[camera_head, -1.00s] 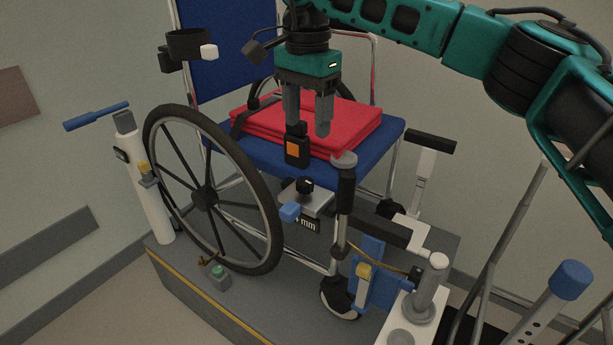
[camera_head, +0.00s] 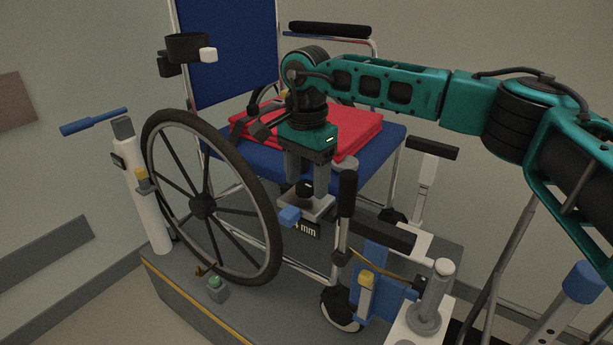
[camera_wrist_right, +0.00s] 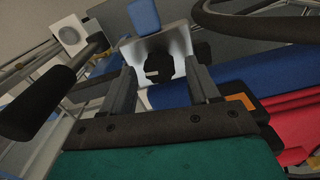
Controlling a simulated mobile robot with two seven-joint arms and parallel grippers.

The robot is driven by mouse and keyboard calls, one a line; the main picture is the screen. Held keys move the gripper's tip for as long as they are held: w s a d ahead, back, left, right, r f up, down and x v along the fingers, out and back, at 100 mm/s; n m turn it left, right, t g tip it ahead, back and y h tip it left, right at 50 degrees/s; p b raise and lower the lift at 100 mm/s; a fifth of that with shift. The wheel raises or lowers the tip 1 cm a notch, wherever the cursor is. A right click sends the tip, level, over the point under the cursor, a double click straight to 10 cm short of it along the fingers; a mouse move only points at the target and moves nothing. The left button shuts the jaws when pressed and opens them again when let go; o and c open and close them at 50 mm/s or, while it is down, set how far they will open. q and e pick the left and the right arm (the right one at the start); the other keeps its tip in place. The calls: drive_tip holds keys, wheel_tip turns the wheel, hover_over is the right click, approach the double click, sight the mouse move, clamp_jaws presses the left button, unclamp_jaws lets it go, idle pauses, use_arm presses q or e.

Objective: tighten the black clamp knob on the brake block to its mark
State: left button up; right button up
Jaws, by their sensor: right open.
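The black clamp knob (camera_head: 305,187) sits on the grey metal brake block (camera_head: 318,207), beside the wheelchair's large wheel. A blue tab (camera_head: 289,215) sticks out of the block, and a dark label ending in "mm" (camera_head: 305,229) is below it. My right gripper (camera_head: 306,190) points down over the block, open, with one finger on each side of the knob. In the wrist view the knob (camera_wrist_right: 159,66) lies between the open fingers, with a small pale mark on it; I cannot tell whether they touch it. My left gripper is not in view.
The wheelchair's big wheel (camera_head: 203,205) stands left of the block. A black-gripped upright post (camera_head: 346,195) stands close on the right. A folded red blanket (camera_head: 358,135) lies on the blue seat. A grey platform (camera_head: 200,290) carries the chair.

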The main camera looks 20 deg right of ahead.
drive_tip(key=c, duration=1)
drive_tip(key=shift+c, duration=0.2)
